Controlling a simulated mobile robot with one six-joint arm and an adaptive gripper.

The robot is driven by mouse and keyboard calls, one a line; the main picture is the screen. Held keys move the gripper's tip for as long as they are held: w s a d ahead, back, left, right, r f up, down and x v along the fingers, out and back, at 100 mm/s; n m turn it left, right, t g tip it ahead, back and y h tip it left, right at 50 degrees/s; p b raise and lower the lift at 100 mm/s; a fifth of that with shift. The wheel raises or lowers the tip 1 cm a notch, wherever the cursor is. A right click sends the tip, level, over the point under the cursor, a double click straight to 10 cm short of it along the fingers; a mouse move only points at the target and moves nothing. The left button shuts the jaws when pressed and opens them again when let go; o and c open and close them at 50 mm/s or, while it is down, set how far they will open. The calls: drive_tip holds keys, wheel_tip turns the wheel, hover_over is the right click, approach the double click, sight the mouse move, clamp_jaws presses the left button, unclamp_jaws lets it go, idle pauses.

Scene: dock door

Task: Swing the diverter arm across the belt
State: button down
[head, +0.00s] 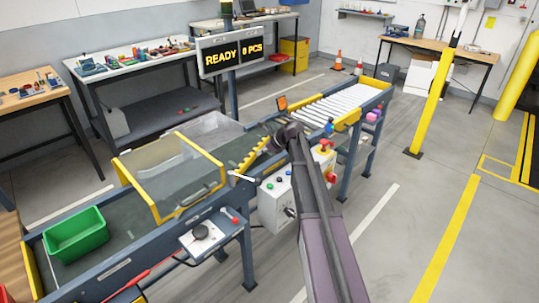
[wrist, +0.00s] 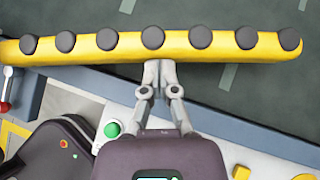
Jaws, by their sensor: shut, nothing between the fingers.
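The diverter arm is a long yellow bar with several dark rollers (wrist: 178,40). It spans nearly the full width of the wrist view and lies over the dark belt (wrist: 215,80), near the belt's grey side rail. In the head view the diverter arm (head: 252,156) shows as a short yellow toothed shape by the belt, partly hidden by my arm. My gripper (wrist: 159,66) is shut and empty. Its fingertips are at the near edge of the yellow bar, about mid-length; I cannot tell whether they touch it. In the head view the fingers are hidden behind my wrist.
A green tote (head: 76,236) sits on the belt at the left. A clear yellow-edged guard (head: 167,172) covers the middle. White rollers (head: 334,105) lie beyond. A control box (head: 272,205) hangs on the near side. A display (head: 231,53) reads "READY 0 PCS".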

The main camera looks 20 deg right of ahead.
drive_tip(key=w+a+n+g+y, duration=0.1)
drive_tip(key=w+a+n, duration=0.1)
drive_tip(key=w+a+n+g, duration=0.2)
drive_tip(key=a, duration=0.1)
drive_tip(key=shift+w+a+n+y, duration=0.2)
drive_tip(key=shift+w+n+y, duration=0.1)
drive_tip(key=shift+w+y, duration=0.1)
drive_tip(key=shift+w+a+n+g, duration=0.2)
drive_tip(key=shift+a+n+g, duration=0.3)
drive_tip(key=shift+a, duration=0.15)
drive_tip(key=shift+a, duration=0.1)
drive_tip(key=shift+s+d, duration=0.2)
drive_tip(key=shift+d, duration=0.4)
drive_tip(key=d, duration=0.2)
drive_tip(key=s+d, duration=0.1)
drive_tip(key=shift+d+r, duration=0.2)
drive_tip(key=shift+r, duration=0.05)
drive_tip(key=p+v, duration=0.7)
drive_tip(key=v, duration=0.2)
drive_tip(key=shift+s+d, duration=0.2)
drive_tip(key=shift+d, duration=0.1)
